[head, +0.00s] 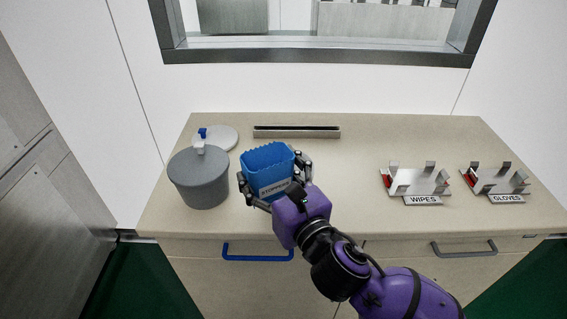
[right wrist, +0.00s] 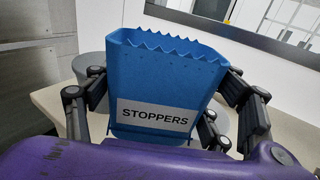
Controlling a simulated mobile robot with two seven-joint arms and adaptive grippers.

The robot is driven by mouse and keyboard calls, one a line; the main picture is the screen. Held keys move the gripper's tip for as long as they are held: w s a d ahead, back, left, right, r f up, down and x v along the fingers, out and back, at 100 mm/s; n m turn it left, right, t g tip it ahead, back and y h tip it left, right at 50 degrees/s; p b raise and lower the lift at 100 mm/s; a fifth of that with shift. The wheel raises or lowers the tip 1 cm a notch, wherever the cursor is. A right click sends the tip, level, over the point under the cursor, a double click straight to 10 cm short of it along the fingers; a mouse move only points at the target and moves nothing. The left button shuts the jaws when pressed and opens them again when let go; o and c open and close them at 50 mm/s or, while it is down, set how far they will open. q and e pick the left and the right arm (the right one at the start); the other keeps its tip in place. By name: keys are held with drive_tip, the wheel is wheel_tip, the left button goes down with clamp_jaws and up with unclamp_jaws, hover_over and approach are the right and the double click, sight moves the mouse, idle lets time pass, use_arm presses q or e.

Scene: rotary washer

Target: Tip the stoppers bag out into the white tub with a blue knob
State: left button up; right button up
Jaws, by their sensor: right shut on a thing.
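My right gripper (head: 275,190) is shut on the blue stoppers bag (head: 266,168), with fingers on both sides of it. The bag is upright, its zigzag-edged mouth up, over the bench left of centre. In the right wrist view the bag (right wrist: 165,85) shows its STOPPERS label. A grey round tub (head: 200,182) stands just left of the bag, with a whitish stub on top. A small blue knob (head: 203,132) shows behind that stub, beside a pale round top (head: 222,138). I cannot tell which vessel the knob belongs to. My left gripper is out of view.
A long dark-slotted strip (head: 297,132) lies at the bench's back. WIPES (head: 422,182) and GLOVES (head: 500,180) holders stand at the right. The bench top (head: 350,180) is clear between bag and holders. A blue drawer handle (head: 257,257) is on the front.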

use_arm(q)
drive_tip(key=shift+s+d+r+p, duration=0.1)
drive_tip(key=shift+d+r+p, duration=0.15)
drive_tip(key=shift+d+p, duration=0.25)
use_arm(e)
drive_tip(key=w+a+f+n+g+y, duration=0.2)
drive_tip(key=a+f+n+g+y, duration=0.1)
drive_tip(key=a, duration=0.6)
drive_tip(key=shift+a+f+y, duration=0.2)
drive_tip(key=shift+a+y, duration=0.05)
drive_tip(key=shift+y, duration=0.25)
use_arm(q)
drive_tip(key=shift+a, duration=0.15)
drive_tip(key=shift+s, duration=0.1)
use_arm(e)
drive_tip(key=shift+d, duration=0.15)
